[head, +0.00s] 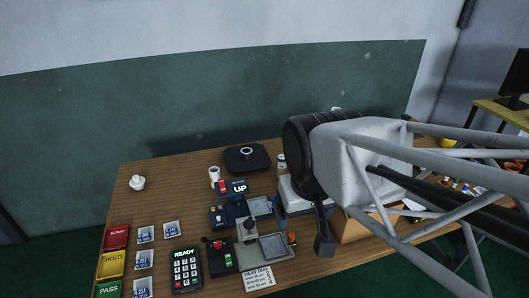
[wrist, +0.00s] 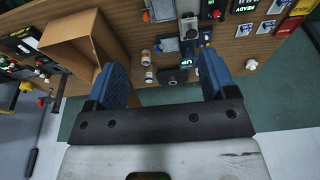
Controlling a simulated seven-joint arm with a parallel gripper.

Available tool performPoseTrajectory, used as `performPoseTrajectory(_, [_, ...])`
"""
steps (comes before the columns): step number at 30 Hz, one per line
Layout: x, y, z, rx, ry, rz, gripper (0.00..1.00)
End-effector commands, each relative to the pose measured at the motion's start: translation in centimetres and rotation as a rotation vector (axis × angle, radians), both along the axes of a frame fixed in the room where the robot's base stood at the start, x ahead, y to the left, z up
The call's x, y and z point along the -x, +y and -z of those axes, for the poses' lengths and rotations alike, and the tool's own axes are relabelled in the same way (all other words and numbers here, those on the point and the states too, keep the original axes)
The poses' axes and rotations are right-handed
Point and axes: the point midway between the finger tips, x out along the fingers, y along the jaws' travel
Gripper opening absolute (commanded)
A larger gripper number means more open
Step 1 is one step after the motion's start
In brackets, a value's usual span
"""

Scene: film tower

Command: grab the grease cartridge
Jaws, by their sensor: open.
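I cannot tell for sure which item is the grease cartridge. Two small light cylinders with labels stand close together on the table in the wrist view, one (wrist: 145,57) farther from the table's edge and one (wrist: 148,75) nearer it. In the head view one small pale cylinder (head: 282,161) shows just left of my arm; the other is not clear there. My gripper (wrist: 161,64) is open, its two blue pads wide apart with nothing between them. The cylinders appear between the pads in the wrist view, well beyond them. In the head view my arm hides most of the gripper.
An open cardboard box (wrist: 72,46) stands beside the cylinders. A black base with a round top (head: 246,158), a white mug (head: 214,173) and a lit UP display (head: 239,188) are nearby. A keypad (head: 186,269) and coloured trays are at the front left.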

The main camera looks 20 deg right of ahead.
Motion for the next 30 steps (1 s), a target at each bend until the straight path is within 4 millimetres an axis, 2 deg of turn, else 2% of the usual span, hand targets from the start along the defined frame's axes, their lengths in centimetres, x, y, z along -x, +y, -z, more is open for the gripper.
performPoseTrajectory(5, [-0.9, 0.2, 0.1, -0.010, -0.013, 0.000, 0.78])
performPoseTrajectory(11, [-4.5, 0.8, 0.4, -0.048, -0.072, 0.000, 0.78])
performPoseTrajectory(21, [-15.0, 1.9, 1.5, -0.132, -0.255, 0.038, 0.78])
performPoseTrajectory(30, [-24.3, 1.6, 3.5, -0.161, -0.425, 0.117, 0.78])
